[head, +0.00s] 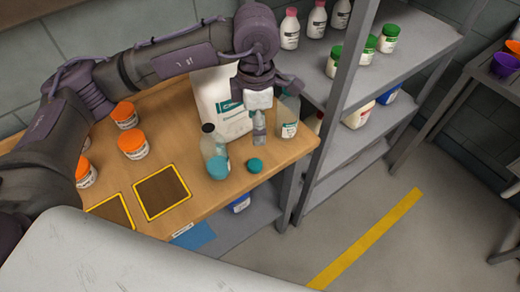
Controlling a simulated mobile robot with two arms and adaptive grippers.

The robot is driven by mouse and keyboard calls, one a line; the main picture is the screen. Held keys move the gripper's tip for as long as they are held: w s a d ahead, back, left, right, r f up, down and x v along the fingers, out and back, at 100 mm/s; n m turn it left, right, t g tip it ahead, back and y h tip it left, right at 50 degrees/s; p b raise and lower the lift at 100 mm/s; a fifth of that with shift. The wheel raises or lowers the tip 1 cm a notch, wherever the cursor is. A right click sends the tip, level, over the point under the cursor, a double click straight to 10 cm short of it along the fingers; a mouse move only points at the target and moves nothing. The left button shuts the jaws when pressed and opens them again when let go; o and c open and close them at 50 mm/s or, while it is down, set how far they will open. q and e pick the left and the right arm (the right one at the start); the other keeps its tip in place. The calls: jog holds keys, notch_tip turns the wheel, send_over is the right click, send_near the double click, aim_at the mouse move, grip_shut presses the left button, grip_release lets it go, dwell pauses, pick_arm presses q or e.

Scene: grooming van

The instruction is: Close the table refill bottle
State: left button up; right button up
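A translucent bottle with a teal label (289,128) stands upright near the table's right end, right of my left gripper. I cannot make out its top clearly. A teal cap (255,165) lies on the wooden table near the front edge, apart from the bottles. A second clear bottle (210,147) with a dark top and teal lower part stands left of the cap. My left gripper (259,136) points down above the table, between the two bottles and behind the cap. Its fingers look close together, with nothing clearly held. My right gripper is out of view.
A white bag (215,95) stands behind the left gripper. Several orange-lidded jars (133,147) stand at the table's left. Two yellow-framed dark squares (161,192) mark the front. A grey shelf (400,72) with bottles stands to the right. The floor beyond is clear.

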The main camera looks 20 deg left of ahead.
pick_arm(q)
jog(key=s, duration=0.1)
jog(key=p, duration=0.2)
send_over(255, 164)
notch_tip(255, 164, down, 7)
jog(key=shift+d+f, duration=0.15)
jog(key=shift+f, duration=0.5)
jog(key=shift+w, duration=0.1)
jog(key=shift+f, duration=0.15)
notch_tip(255, 164, down, 4)
jog(key=shift+f+p, duration=0.2)
jog(key=shift+p, duration=0.95)
jog(key=shift+f, duration=0.3)
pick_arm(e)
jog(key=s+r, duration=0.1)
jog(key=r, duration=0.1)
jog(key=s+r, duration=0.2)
